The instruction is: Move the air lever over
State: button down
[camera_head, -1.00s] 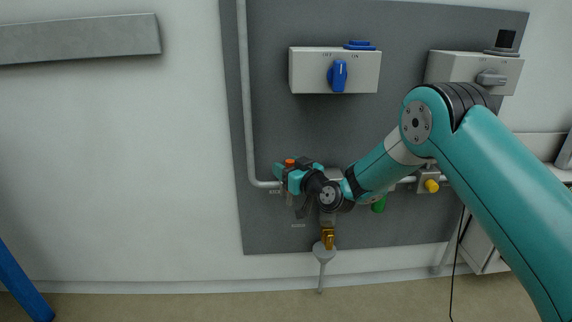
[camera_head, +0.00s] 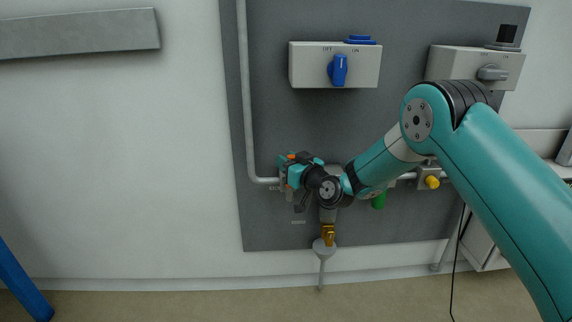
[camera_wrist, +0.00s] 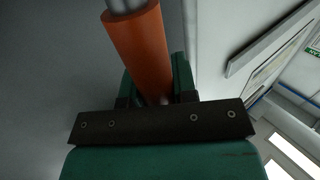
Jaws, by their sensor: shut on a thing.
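The air lever has an orange sleeve (camera_wrist: 138,45) on a grey metal rod, seen at the top of the wrist view. My gripper (camera_wrist: 155,88) is shut on this orange sleeve, with a green finger on each side of it. In the head view my gripper (camera_head: 293,163) is at the pipe fittings low on the grey panel, left of centre. The lever's base and pivot are hidden behind my gripper and wrist.
The grey panel (camera_head: 300,120) carries a white box with a blue knob (camera_head: 338,70) above my gripper. A brass valve (camera_head: 328,235) is below my wrist. A yellow knob (camera_head: 432,182) and a green part (camera_head: 379,201) are to the right, close to my arm.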

jog(key=d+f+m+t+h+b, duration=0.7)
jog(key=d+m+b, duration=0.4)
jog(key=m+b, duration=0.8)
jog(key=shift+f+m+t+b, duration=0.4)
jog(key=shift+m+t, duration=0.4)
jog(key=shift+t, duration=0.4)
jog(key=shift+d+f+h, duration=0.1)
jog(key=shift+f+h, duration=0.15)
jog(key=shift+h, duration=0.05)
jog(key=c, duration=0.9)
grip_release()
jog(key=shift+f, duration=0.1)
